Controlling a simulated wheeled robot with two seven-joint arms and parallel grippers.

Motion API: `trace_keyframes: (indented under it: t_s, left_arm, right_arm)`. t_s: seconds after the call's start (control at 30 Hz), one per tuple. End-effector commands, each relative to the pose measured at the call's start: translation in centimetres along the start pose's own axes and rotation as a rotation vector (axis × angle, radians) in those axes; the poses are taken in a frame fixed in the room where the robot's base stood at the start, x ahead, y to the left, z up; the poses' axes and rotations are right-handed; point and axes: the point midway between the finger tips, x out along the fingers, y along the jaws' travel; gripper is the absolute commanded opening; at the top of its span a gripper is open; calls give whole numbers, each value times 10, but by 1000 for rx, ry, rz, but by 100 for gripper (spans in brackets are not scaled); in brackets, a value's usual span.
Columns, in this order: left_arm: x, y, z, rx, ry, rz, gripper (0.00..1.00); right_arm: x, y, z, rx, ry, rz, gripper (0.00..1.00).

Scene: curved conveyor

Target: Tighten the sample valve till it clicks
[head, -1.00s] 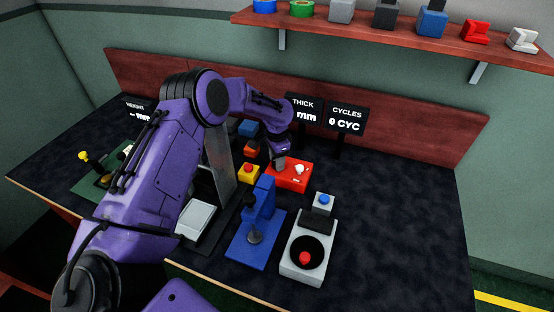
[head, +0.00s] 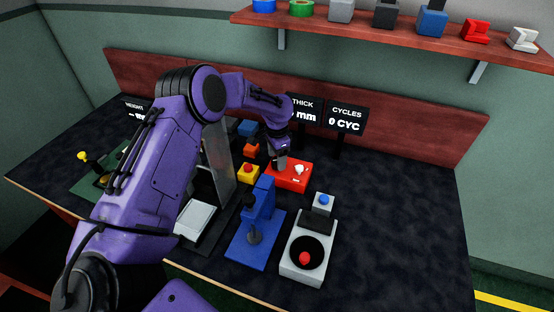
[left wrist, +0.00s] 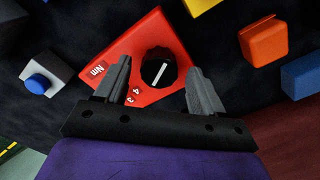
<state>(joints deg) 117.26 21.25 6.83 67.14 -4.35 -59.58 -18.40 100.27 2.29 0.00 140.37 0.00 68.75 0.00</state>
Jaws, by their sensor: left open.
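A red box (head: 290,177) stands near the back middle of the bench, with a small white detail (head: 299,169) on its top. In the left wrist view, the red box (left wrist: 148,35) carries a round black knob (left wrist: 157,68) with a white line across it, an "Nm" label and printed numbers. My left gripper (head: 281,164) is at the left edge of the red box in the head view. In the left wrist view its open fingers (left wrist: 160,88) lie either side of the knob in the picture, with nothing held. I cannot tell whether they touch it. My right gripper is not visible.
A yellow box with a red button (head: 248,172) and an orange block (head: 251,151) stand left of the red box. The bench's right side is clear.

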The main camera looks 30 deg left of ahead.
Motion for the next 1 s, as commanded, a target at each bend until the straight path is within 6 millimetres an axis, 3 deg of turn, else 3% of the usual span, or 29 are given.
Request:
trace_keyframes:
  t_s: [0.2, 0.4, 1.0]
  left_arm:
    - [-52, 0, -1, 1, 4, -3, 69]
    - [-85, 0, 0, 0, 1, -2, 69]
    - [-94, 0, 0, 0, 1, -1, 69]
  right_arm:
    - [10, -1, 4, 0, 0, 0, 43]
    - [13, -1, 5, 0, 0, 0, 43]
    - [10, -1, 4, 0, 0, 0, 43]
